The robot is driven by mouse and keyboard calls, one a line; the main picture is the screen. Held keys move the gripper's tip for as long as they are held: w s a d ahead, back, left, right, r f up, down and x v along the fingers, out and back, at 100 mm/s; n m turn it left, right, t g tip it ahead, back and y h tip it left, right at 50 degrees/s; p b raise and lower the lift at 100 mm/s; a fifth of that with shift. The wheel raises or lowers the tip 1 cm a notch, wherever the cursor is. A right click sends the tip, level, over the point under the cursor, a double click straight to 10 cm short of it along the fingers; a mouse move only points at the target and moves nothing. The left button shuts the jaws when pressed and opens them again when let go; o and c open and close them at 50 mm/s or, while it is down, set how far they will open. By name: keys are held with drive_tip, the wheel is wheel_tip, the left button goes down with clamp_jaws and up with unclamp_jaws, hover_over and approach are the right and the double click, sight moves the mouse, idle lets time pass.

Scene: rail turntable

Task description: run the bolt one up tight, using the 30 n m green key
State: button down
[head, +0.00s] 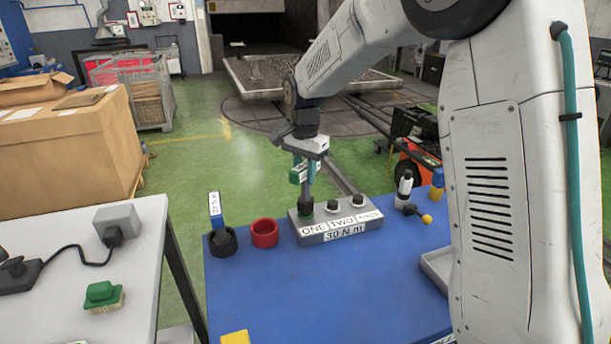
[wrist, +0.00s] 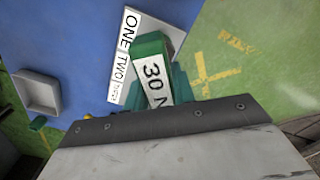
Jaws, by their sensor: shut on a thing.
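The green key (head: 297,173) is in my gripper (head: 309,158), which is shut on it above the bolt block. Its label reads "30 N" in the wrist view (wrist: 152,75), the rest hidden. The grey bolt block (head: 320,237) stands on the blue table with labels ONE, TWO and a third partly blurred, and "30 N m" on its front. The key's lower end stands at bolt one (head: 306,208), which it mostly hides; I cannot tell how fully it is seated. Bolt two (head: 333,207) and the third bolt (head: 358,201) show beside it.
A blue-handled key (head: 215,208) stands in a black cup (head: 223,249). A red cup (head: 265,235) beside it looks empty. A lever with a yellow knob (head: 426,218) stands right of the block. A grey tray (head: 434,272) lies at the table's right. The blue table's front middle is clear.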

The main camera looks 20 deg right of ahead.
sight(305, 164)
drive_tip(key=shift+r, duration=1.9)
